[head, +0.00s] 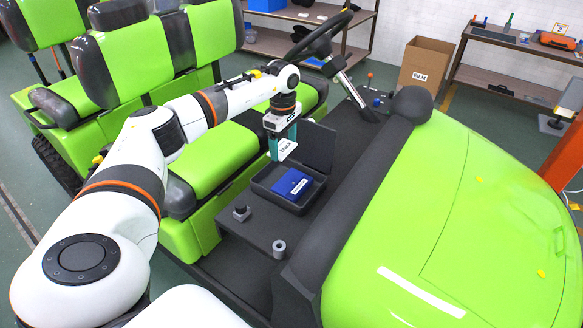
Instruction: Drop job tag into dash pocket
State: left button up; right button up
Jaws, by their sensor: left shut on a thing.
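My left gripper (279,131) reaches in from the left and points down over the cart's dark console. It is shut on a small teal and white tag with dark lettering (284,149), which looks like the job tag. The tag hangs above an open dark tray-like pocket (262,187), apart from its floor. The pocket has a raised dark lid (319,146) at its back. A blue item with a white label (292,184) lies inside it. I cannot tell for sure that this is the dash pocket. My right gripper is not in view.
A steering wheel (318,36) and column stand behind the lid. Green seats (210,158) are left, the green hood (470,220) right. A cardboard box (425,66) stands behind.

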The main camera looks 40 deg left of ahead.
pick_arm(q)
notch_tip(320, 180, down, 5)
jog(key=b, duration=0.2)
jog(key=shift+w+r+b, duration=0.1)
jog(key=shift+w+b, duration=0.05)
jog(key=shift+b, duration=0.25)
jog(key=shift+r, duration=0.1)
jog(key=o, duration=1)
notch_tip(320, 180, up, 12)
jog(key=shift+b, duration=1.25)
